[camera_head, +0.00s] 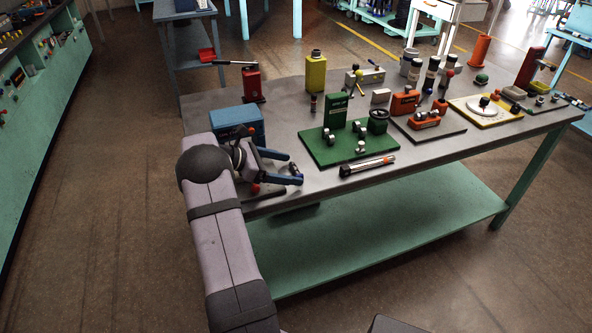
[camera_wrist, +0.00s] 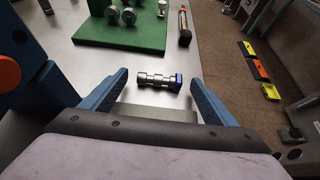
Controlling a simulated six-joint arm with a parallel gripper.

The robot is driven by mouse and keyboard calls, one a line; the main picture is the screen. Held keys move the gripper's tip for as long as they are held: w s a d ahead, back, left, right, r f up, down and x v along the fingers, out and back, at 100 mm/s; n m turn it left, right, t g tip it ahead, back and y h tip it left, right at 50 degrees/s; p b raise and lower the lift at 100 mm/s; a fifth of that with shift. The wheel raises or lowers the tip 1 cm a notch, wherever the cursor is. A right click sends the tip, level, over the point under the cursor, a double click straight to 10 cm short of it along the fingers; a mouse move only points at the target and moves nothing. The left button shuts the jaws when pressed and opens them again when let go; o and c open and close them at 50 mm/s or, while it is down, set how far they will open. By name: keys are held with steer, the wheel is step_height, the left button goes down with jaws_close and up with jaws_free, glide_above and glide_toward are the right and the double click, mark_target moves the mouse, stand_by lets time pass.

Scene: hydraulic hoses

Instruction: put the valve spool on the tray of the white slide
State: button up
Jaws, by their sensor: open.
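The valve spool (camera_wrist: 158,82) is a short ribbed metal cylinder with a blue end. It lies on its side on the grey bench top. In the wrist view it lies between the two blue fingers of my gripper (camera_wrist: 160,80), with a gap on each side. In the head view my gripper (camera_head: 293,169) is low at the bench's near left edge, open, with the small spool (camera_head: 294,168) partly visible at its fingertips. I cannot tell for sure which thing is the white slide; a white round piece (camera_head: 485,106) sits on a yellow-edged board at the right.
A green board (camera_head: 318,157) with green fittings lies beyond the gripper. A dark tube (camera_head: 367,166) lies before it. A blue box (camera_head: 237,122) stands close behind my gripper. Orange parts (camera_head: 427,119) and several dark cylinders stand further right. The bench's near edge is close.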

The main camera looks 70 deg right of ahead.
steer(key=shift+x, duration=0.75)
steer(key=c, duration=1.2)
steer(key=shift+c, duration=0.8)
steer(key=shift+r, duration=0.15)
